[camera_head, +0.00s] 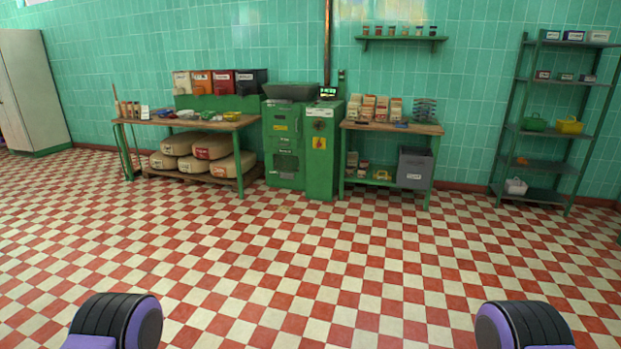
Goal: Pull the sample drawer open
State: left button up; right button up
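A green machine (284,143) stands against the back wall, far across the floor from me. It has a dark hopper on top, several labels and dark slots or panels on its front. A narrower green cabinet (321,160) with a yellow label stands against its right side, with a small lit display on top. I cannot tell from here which part is the sample drawer, or whether it is open. Neither of my grippers is in view; only purple and black parts of my arms show at the bottom left and bottom right.
A left workbench (228,125) has bins on top and sacks (213,150) below. A right workbench (420,129) holds packets and a grey bin (414,168). A metal shelf rack (508,127) stands at right, a pale locker (34,90) at far left. The checkered floor between is clear.

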aim_at(278, 142)
jog(key=i, duration=5.45)
jog(key=u, duration=0.6)
jog(key=i, duration=1.05)
jog(key=z, duration=0.55)
jog(key=i, duration=0.9)
jog(key=z, duration=0.4)
